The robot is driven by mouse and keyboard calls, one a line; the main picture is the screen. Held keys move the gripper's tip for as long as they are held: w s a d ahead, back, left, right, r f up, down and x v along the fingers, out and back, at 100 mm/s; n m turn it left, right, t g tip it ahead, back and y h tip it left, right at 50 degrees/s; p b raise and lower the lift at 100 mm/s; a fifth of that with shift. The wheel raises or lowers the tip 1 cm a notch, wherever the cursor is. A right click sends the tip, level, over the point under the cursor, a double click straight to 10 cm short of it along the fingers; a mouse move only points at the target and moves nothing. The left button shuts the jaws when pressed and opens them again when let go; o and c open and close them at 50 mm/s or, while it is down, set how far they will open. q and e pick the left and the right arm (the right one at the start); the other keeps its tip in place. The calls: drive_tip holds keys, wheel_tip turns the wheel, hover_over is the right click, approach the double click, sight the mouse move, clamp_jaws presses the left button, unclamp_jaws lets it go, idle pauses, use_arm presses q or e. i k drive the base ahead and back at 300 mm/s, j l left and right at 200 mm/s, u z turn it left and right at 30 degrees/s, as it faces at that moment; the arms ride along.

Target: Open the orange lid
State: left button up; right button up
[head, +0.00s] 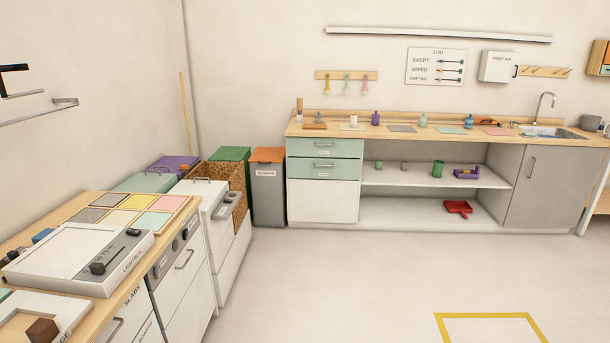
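The orange lid (267,155) lies on top of a grey bin (268,190) with a white label on its front. It looks shut. The bin stands on the floor in the far corner, just left of the mint drawers. Neither of my grippers shows in the head view.
A bin with a green lid (230,154) and a brown speckled box (226,177) stand left of the grey bin. The mint drawer unit (325,148) is close on its right. White cabinets (188,283) line the left. Open floor (350,285) lies in front.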

sight(262, 155)
drive_tip(key=i, duration=2.2)
drive_tip(key=i+u, duration=0.25)
drive_tip(key=i, duration=0.25)
drive_tip(key=i+l+u, duration=0.25)
drive_tip(key=i, duration=0.25)
drive_tip(key=i+l+u, duration=0.2)
drive_tip(key=i, duration=0.25)
drive_tip(key=i+l+u, duration=0.25)
drive_tip(key=i+l, duration=0.15)
drive_tip(key=i, duration=0.05)
